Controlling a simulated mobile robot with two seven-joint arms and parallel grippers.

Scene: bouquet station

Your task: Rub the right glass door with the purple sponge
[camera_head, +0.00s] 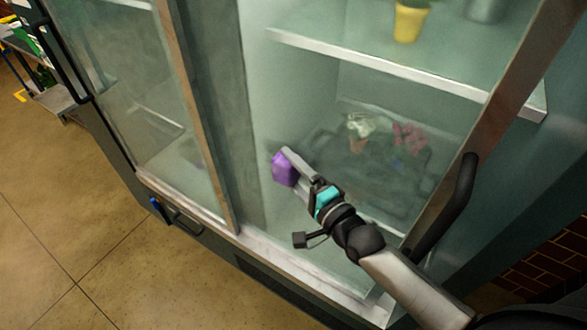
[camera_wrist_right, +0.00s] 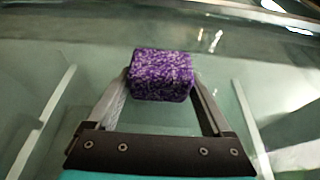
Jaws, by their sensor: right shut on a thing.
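The purple sponge (camera_head: 284,169) is a small block in front of the right glass door (camera_head: 300,95) in the head view, at the door's lower left part. It also shows in the right wrist view (camera_wrist_right: 161,75), speckled purple and white, between the two fingertips. My right gripper (camera_head: 287,160) is shut on the sponge, with the arm coming in from the lower right. The sponge is at or very close to the glass; I cannot tell whether it touches. My left gripper is not in view.
Behind the glass are a shelf (camera_head: 400,70) with a yellow pot (camera_head: 408,22) and, lower down, pink flowers (camera_head: 409,137) and white flowers (camera_head: 361,126). A dark door handle (camera_head: 452,205) stands out near my right arm. The tiled floor (camera_head: 60,220) at left is clear.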

